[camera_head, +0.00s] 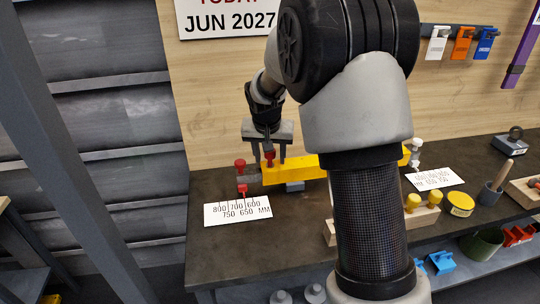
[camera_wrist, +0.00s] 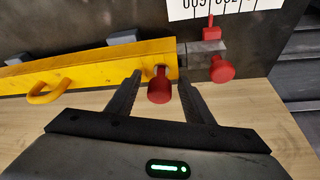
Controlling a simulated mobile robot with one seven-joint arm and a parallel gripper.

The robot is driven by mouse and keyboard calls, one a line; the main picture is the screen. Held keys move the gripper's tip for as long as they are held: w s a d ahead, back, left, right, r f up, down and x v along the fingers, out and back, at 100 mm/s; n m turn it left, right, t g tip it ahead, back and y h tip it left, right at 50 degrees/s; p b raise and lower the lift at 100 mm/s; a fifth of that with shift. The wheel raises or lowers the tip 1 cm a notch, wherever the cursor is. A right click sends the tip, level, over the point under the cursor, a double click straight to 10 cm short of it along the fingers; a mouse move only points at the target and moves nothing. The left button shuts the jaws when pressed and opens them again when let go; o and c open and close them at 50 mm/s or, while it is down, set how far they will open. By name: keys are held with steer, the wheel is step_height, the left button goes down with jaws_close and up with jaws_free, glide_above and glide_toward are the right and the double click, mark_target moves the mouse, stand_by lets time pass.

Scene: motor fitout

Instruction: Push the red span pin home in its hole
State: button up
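A red round-headed pin (camera_wrist: 159,86) stands at one end of a yellow bar (camera_wrist: 100,66), its head proud of the bar. It also shows in the head view (camera_head: 269,157). My gripper (camera_head: 269,158) is over this end, fingers pointing down. In the wrist view my gripper (camera_wrist: 160,78) is open, one finger on each side of the pin, with a gap on both sides. The pin's lower end and its hole are hidden. A grey block (camera_head: 247,176) at the bar's end carries another red knob (camera_head: 240,163) and a red pointer (camera_head: 243,191).
A white scale card (camera_head: 237,211) lies in front of the grey block. The bar has a yellow handle (camera_wrist: 49,90). My arm hides much of the bench in the head view. A wooden block with yellow knobs (camera_head: 423,215) and a yellow tin (camera_head: 460,204) stand right.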

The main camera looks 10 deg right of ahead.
steer(key=p+v, duration=0.2)
steer(key=v, duration=1.5)
steer(key=shift+r, duration=0.2)
steer(key=shift+s, duration=0.1)
